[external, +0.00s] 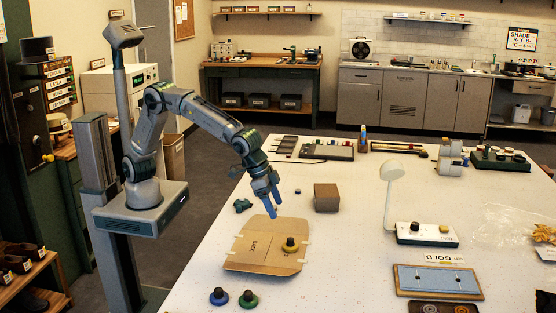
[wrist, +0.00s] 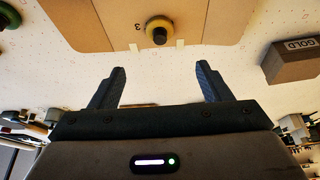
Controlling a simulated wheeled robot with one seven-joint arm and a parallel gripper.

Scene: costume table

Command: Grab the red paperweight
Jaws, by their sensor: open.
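I cannot make out a red paperweight in either view. Similar round knobbed weights show in the external view: a yellow one (external: 290,245) on a flat cardboard sheet (external: 252,261), and a blue one (external: 219,297) and a green one (external: 248,300) at the table's near edge. The yellow weight also shows in the wrist view (wrist: 159,30), beyond the fingertips and between them. My gripper (external: 273,206) is open and empty, above the table near the far edge of the cardboard. Its two fingers stand apart in the wrist view (wrist: 160,75).
A brown box (external: 326,198) stands right of my gripper. A dark teal lump (external: 243,205) lies to its left. A white lamp (external: 392,190), a blue framed tray (external: 438,280) and clear plastic wrap (external: 500,228) lie farther right. The white table between box and lamp is clear.

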